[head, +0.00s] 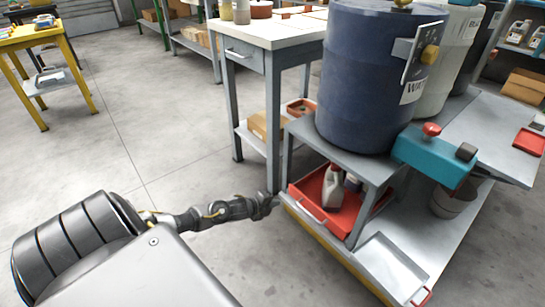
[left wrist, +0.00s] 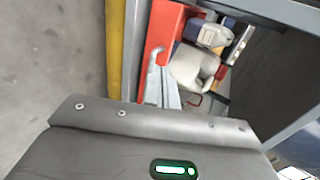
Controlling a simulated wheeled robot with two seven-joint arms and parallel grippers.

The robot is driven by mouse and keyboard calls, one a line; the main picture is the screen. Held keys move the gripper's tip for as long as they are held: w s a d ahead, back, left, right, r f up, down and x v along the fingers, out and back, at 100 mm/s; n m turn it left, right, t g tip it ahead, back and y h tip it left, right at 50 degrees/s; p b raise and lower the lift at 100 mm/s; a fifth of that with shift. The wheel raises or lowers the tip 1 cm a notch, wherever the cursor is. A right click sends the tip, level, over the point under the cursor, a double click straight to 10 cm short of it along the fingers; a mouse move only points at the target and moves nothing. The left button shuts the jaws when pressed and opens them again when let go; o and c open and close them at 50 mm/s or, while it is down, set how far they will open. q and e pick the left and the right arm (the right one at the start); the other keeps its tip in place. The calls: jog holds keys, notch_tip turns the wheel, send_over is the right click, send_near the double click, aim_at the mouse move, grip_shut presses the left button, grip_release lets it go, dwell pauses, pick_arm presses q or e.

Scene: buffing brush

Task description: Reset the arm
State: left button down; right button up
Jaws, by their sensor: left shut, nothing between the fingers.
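My left arm reaches from the lower left of the head view, and my left gripper (head: 270,203) is at its end. It is shut and empty, beside the front left corner of the grey cart (head: 395,272). A red tray (head: 311,203) with a pale jug (head: 332,187) in it sits on the cart's lower shelf, just right of the gripper. In the left wrist view, the red tray (left wrist: 163,25) and the jug (left wrist: 190,68) lie just beyond my wrist housing. I cannot tell whether the gripper touches the cart. My right gripper is not in view.
A large blue drum (head: 365,85) and a teal box (head: 433,157) with a red knob are on the cart. A white-topped workbench (head: 265,30) stands behind the gripper. A yellow table (head: 25,40) is at the far left. The floor (head: 150,110) between is clear.

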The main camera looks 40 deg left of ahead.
pick_arm(q)
jog(key=shift+s+a+r, duration=0.1)
jog(key=shift+s+r, duration=0.1)
jog(key=shift+s, duration=0.15)
